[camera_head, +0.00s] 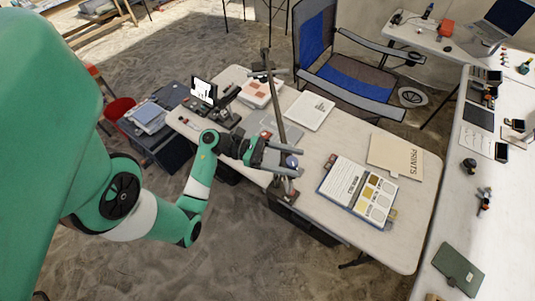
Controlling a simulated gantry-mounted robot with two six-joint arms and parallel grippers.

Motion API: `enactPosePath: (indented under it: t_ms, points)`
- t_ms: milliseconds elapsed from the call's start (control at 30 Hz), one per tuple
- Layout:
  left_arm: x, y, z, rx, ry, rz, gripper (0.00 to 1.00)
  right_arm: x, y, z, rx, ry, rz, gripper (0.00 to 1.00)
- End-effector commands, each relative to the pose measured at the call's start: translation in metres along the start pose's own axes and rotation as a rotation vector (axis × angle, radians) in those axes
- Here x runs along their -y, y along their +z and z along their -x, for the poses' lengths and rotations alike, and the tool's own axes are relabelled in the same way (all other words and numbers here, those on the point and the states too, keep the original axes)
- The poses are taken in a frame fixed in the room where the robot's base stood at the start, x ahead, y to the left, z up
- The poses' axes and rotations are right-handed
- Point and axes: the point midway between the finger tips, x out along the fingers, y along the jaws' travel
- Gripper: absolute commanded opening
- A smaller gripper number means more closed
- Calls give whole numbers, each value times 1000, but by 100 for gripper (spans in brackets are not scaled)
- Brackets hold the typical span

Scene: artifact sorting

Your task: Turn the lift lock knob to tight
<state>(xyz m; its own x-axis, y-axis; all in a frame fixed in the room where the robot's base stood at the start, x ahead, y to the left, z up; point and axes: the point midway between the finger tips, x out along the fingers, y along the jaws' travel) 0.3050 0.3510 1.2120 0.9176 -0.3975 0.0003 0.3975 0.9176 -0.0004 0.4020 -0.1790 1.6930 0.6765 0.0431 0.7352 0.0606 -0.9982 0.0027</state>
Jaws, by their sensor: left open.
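A tall dark metal stand (272,88) rises from a base (283,191) at the front edge of the white table. A small round bluish knob-like part (291,161) shows on the lower part of the stand; I take it for the lift lock knob, but its marking is too small to read. My left gripper (290,160) is open, with one finger above and one below this part in the picture. I cannot tell whether the fingers touch it. Part of the stand is hidden behind the gripper. My right gripper is not in view.
The white table (415,235) also carries a sample board (345,181), a "PRINTS" folder (395,155), a paper sheet (308,110) and a small screen (203,91). A folding chair (350,70) stands behind it. A dark crate (165,145) stands at the left.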

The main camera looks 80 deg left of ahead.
Motion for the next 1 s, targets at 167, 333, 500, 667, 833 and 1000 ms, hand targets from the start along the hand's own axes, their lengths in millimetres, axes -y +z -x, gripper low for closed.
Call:
enactPosePath:
  t_ms: [167,333,500,667,833,1000]
  points:
    - [-2,-3,46,0,9,-2,72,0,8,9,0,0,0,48]
    - [-1,-1,73,1,3,-1,72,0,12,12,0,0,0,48]
    - [0,0,81,0,0,-1,72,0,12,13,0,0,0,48]
    - [0,0,81,0,-1,0,72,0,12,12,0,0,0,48]
    - [0,0,80,0,-1,0,72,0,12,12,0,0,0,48]
    - [0,0,80,1,-1,-1,72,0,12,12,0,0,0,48]
